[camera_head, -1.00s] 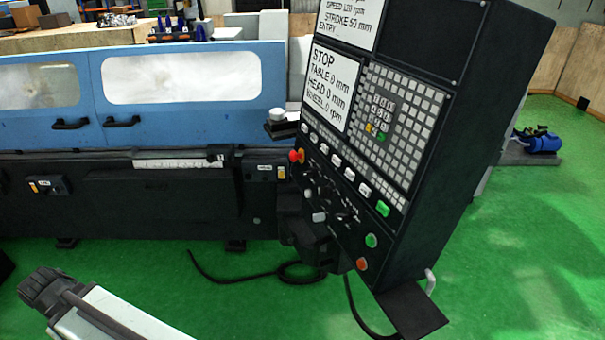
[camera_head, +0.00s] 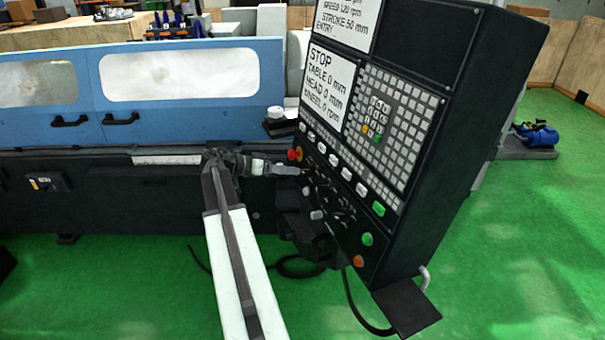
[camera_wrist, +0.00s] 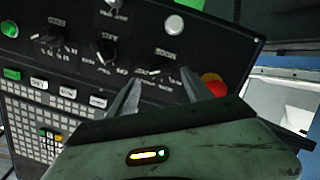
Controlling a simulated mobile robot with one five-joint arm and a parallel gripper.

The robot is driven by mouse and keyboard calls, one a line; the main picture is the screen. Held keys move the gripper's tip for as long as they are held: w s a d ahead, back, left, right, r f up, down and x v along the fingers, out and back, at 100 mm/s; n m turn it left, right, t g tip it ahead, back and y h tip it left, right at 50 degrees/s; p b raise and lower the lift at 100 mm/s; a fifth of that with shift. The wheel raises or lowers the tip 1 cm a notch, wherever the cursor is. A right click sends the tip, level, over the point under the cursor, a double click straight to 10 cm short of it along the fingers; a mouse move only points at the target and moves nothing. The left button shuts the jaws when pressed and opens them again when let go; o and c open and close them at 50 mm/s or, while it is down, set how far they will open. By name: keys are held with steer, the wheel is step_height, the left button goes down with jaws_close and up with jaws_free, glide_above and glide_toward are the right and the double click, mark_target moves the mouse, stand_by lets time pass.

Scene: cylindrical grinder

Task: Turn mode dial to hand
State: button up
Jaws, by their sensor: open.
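The black mode dial (camera_wrist: 164,69) is on the dark control panel, with its label upside down in the wrist view. My gripper (camera_wrist: 162,77) is open, and its two fingers point at the panel on either side of the dial. I cannot tell whether they touch it. The head view shows my gripper (camera_head: 302,171) at the left edge of the control panel (camera_head: 372,195), near the lower row of controls. The dial is too small and covered to make out there. Its pointer setting is not readable.
The red emergency stop (camera_wrist: 214,84) is just right of my right finger. The axis dial (camera_wrist: 104,52) and feed dial (camera_wrist: 50,40) are to the left, with a white button (camera_wrist: 174,24) above. The blue grinder (camera_head: 190,90) stands behind my arm.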

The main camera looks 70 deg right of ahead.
mark_target(302, 172)
steer(key=b+x, duration=0.1)
steer(key=x, duration=0.4)
steer(key=shift+s+d+f, duration=0.2)
steer(key=shift+s, duration=0.1)
steer(key=shift+w, duration=0.1)
jaws_close()
steer(key=shift+b, duration=0.3)
steer(key=n+g+b, duration=0.1)
steer(key=n, duration=0.4)
steer(key=shift+f+y+b, duration=0.15)
steer(key=shift+y+b, duration=0.15)
steer(key=shift+b, duration=0.05)
steer(key=n+g+b, duration=0.1)
steer(key=n+b, duration=0.1)
steer(key=n, duration=0.4)
steer(key=n+h+b, duration=0.1)
steer(key=n+b, duration=0.1)
steer(key=n, duration=0.4)
steer(key=shift+n+g, duration=0.4)
steer(key=n+h+b, duration=0.1)
steer(key=n, duration=0.5)
steer(key=shift+h+b, duration=0.35)
steer(key=shift+h, duration=0.05)
